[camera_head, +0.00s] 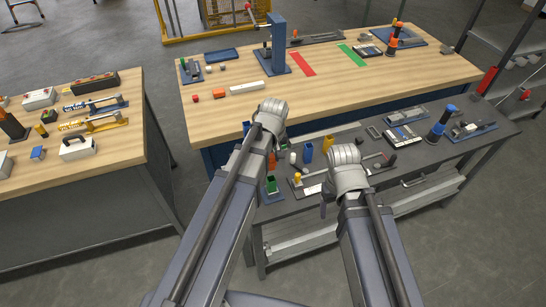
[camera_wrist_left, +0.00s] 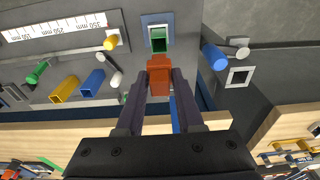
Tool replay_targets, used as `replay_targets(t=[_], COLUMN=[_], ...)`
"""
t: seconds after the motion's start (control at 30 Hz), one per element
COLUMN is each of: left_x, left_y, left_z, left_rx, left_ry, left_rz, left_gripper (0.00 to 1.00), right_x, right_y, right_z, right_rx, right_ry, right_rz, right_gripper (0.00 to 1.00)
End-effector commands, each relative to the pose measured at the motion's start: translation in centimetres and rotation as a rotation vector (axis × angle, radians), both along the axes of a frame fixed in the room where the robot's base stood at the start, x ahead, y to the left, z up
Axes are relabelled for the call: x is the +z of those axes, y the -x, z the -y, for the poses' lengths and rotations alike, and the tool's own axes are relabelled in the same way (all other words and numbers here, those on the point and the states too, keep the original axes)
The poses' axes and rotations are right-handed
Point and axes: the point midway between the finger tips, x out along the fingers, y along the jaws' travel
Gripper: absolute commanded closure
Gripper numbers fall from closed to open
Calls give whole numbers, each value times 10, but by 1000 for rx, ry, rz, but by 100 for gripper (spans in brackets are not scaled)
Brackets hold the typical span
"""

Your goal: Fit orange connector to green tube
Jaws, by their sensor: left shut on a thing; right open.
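My left gripper (camera_wrist_left: 160,90) is shut on the orange connector (camera_wrist_left: 160,76), which points away from the palm in the left wrist view. My left fingers are mostly hidden there. My right gripper (camera_head: 326,203) is over the front of the dark bench, its fingers largely hidden by my arm, and it is open.
An empty square socket (camera_wrist_left: 240,77) is to the right. Wooden tables (camera_head: 400,82) lie behind and left.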

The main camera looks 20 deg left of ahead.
Motion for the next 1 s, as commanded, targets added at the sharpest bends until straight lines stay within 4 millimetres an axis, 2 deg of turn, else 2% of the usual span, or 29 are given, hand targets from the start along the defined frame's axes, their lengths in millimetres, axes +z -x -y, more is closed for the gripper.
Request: replay_targets(t=[0.27,0.7,1.0], left_x=[-14,-50,-54], left_y=[0,0,0], left_z=[0,0,0], left_rx=[0,0,0], left_ry=[0,0,0], left_rz=[0,0,0], left_gripper=[100,100,100], right_x=[-14,-50,-54], right_y=[0,0,0], right_z=[0,0,0], right_rx=[3,9,8], right_ry=[1,2,2], right_rz=[0,0,0], right_gripper=[28,28,28])
